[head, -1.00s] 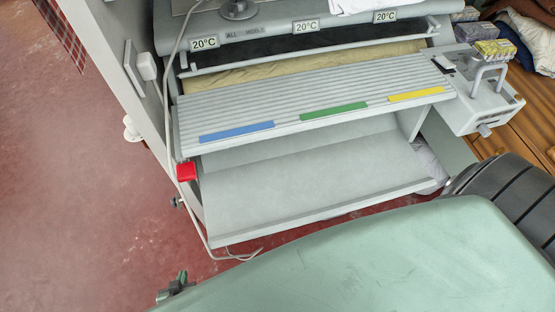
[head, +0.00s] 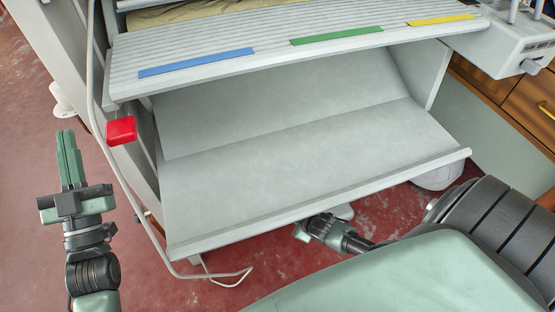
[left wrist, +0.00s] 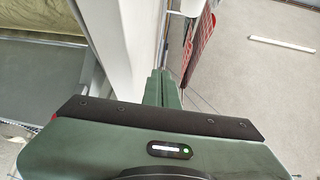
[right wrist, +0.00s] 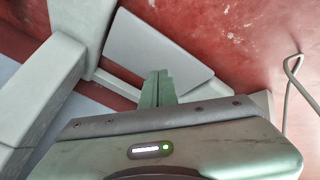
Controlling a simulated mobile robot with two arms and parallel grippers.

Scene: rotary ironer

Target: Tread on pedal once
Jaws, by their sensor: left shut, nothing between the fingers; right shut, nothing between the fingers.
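A flat light-grey plate, which looks like the pedal (right wrist: 150,45), lies low over the red floor in the right wrist view. A small pale part of it (head: 342,212) shows under the ironer's front edge in the head view. My right gripper (right wrist: 158,78) is shut and empty, its fingertips over the plate's near edge in that view; I cannot tell whether they touch. In the head view the right gripper (head: 302,232) is low beneath the tray, partly hidden. My left gripper (head: 67,140) is shut and empty, left of the ironer; it also shows in the left wrist view (left wrist: 160,78).
The ironer's grey lower tray (head: 300,175) overhangs the pedal area. A red button (head: 121,131) sits at its left side. A loose cable (head: 235,272) hangs down to the floor. Wooden drawers (head: 530,105) stand at the right. Red floor is open at far left.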

